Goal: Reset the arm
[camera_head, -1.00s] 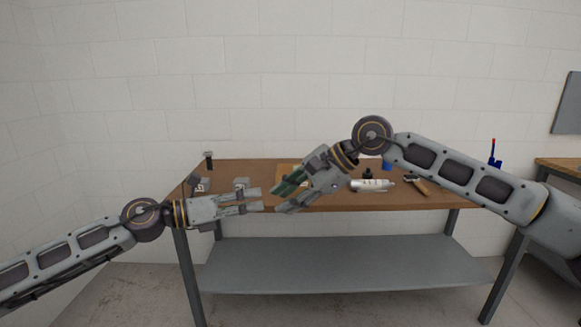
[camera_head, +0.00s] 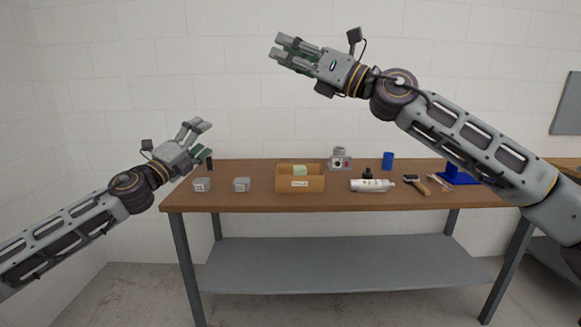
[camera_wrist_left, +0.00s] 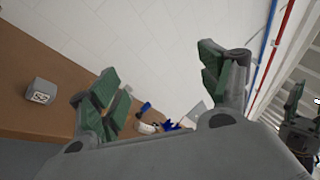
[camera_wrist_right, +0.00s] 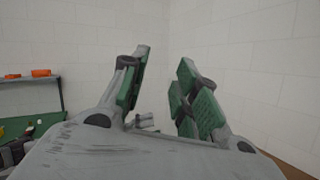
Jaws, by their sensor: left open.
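My left gripper (camera_head: 205,141) is raised over the left end of the workbench (camera_head: 240,203) in the head view, tilted up and to the right. It is open and empty; its green-padded fingers (camera_wrist_left: 160,85) stand wide apart in the left wrist view. My right gripper (camera_head: 279,47) is high above the bench against the wall, pointing left. Its fingers (camera_wrist_right: 163,85) are apart in the right wrist view, with only wall and other background between them. Both grippers are clear of the bench objects.
Two grey blocks (camera_head: 201,185) (camera_head: 241,184) sit at the bench's left. A brown box (camera_head: 314,184) holds a pale green block (camera_head: 299,170).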

